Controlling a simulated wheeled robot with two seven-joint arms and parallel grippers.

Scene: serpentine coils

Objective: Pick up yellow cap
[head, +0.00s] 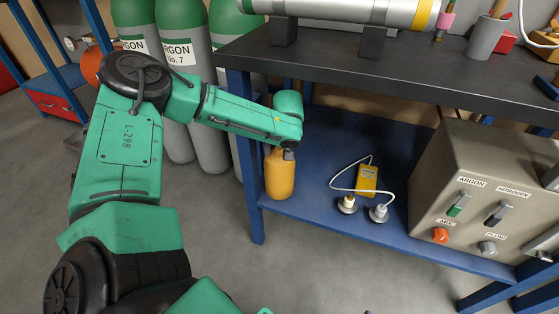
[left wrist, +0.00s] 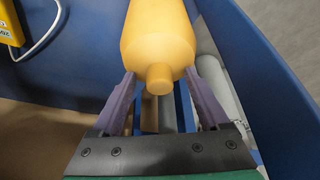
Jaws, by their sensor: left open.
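A yellow-orange bottle (head: 280,175) stands upright on the blue lower shelf, near its left end. Its yellow cap (left wrist: 159,79) shows in the left wrist view as a short round stub on the narrowing end of the bottle (left wrist: 158,35). In the head view the cap is hidden by my left gripper (head: 287,153), which is at the bottle's top. In the left wrist view the purple fingers of my left gripper (left wrist: 160,74) are open, one on each side of the cap. I cannot tell whether they touch the bottle. My right gripper is not in view.
The black worktop (head: 400,75) overhangs the blue shelf (head: 320,222). A yellow meter (head: 367,180) with a white cable and two fittings lies right of the bottle. A grey control box (head: 485,200) stands further right. Gas cylinders (head: 207,110) stand behind my left arm.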

